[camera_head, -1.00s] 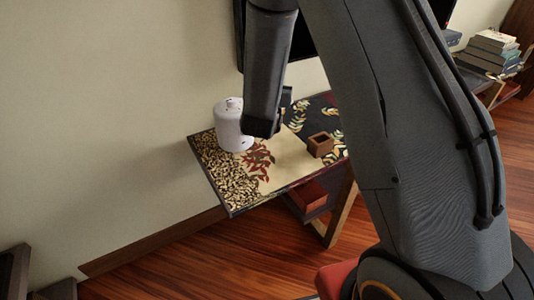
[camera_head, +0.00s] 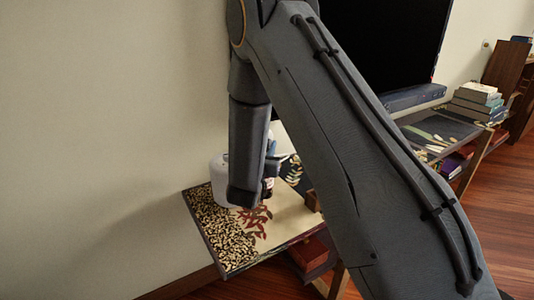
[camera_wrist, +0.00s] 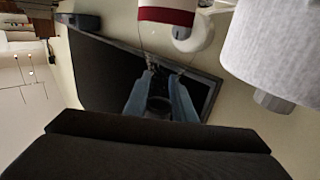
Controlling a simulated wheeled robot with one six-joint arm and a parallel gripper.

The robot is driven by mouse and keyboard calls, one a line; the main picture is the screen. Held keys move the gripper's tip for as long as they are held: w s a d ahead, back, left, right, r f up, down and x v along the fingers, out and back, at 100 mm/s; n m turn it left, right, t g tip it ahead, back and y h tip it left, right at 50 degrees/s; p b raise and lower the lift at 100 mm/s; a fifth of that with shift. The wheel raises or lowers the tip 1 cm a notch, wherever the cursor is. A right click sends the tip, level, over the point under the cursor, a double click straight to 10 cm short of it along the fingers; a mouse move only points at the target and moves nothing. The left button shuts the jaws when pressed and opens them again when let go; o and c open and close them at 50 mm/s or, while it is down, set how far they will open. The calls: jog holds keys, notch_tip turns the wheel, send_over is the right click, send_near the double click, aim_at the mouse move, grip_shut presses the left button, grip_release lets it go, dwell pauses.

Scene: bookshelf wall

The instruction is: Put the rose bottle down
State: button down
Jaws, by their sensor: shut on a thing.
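The rose bottle shows in the wrist view as a clear, thin-outlined shape with a white and red band (camera_wrist: 168,14) at the top edge. My gripper (camera_wrist: 158,88) is shut on its narrow neck, between two blue-grey fingers. In the head view my gripper hangs over the small patterned table (camera_head: 228,238), and a little of the bottle's dark red (camera_head: 268,187) shows beside my arm. My arm hides most of the bottle there. I cannot tell whether its base touches the tabletop.
A white lidded pot (camera_head: 219,185) stands close to the left of my gripper, also large in the wrist view (camera_wrist: 272,45). A brown wooden box (camera_head: 312,200) is partly hidden by my arm. The wall is behind; the table's front left is clear.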

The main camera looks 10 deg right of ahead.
jog(key=shift+f, duration=1.25)
jog(key=c, duration=1.5)
grip_release()
